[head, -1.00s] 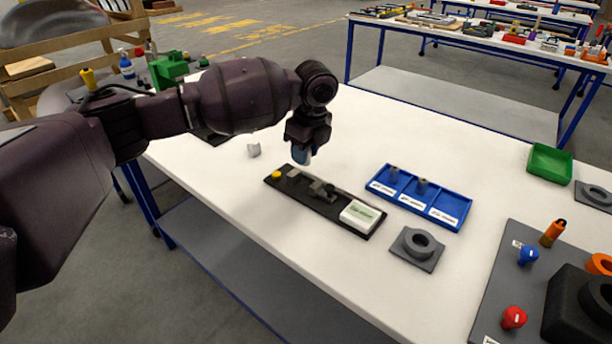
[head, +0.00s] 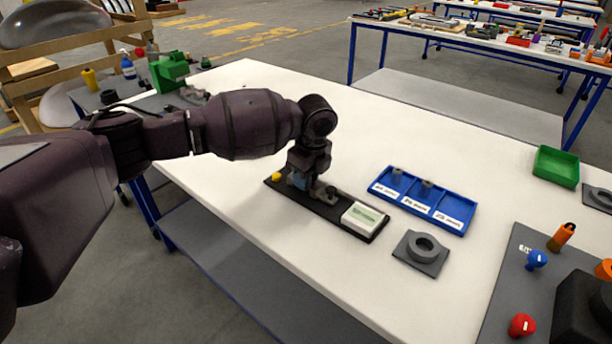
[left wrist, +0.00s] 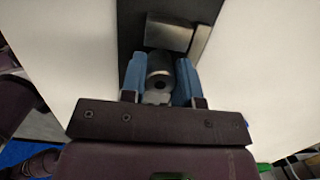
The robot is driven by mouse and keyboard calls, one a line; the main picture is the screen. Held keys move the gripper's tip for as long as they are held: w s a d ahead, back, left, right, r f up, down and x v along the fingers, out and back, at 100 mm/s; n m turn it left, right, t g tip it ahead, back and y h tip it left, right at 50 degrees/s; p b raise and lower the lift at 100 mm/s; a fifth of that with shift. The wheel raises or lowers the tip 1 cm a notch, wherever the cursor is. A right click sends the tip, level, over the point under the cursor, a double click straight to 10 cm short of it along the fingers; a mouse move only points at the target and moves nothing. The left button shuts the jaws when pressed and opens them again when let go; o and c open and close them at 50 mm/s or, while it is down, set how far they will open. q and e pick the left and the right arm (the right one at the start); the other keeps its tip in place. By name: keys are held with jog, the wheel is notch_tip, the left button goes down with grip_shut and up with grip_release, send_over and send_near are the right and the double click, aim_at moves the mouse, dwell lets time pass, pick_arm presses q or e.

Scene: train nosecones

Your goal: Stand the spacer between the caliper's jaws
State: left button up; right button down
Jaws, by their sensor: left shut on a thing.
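The caliper is a long black base (head: 327,209) on the white table, with a yellow knob (head: 276,177) at its left end and a white box with a green display (head: 364,216) at its right end. My left gripper (head: 298,182) points down over its jaw area. In the left wrist view the blue fingers (left wrist: 160,83) are shut on a grey round spacer (left wrist: 160,66) with a dark hole. A grey metal jaw block (left wrist: 169,34) lies just beyond it on the base. I cannot tell whether the spacer touches the base. The gripper hides part of the jaws in the head view.
A blue compartment tray (head: 467,216) with two grey spacers (head: 397,174) stands right of the caliper. A grey plate with a ring (head: 423,249) lies in front of the tray. A green bin (head: 555,167) is farther right.

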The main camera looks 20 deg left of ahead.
pick_arm(q)
jog(key=o, duration=0.9)
jog(key=shift+f, duration=0.1)
notch_tip(320, 180, up, 12)
jog(key=d+p, duration=0.1)
jog(key=p, duration=0.1)
jog(key=shift+s+d, duration=0.3)
jog(key=shift+d, duration=0.05)
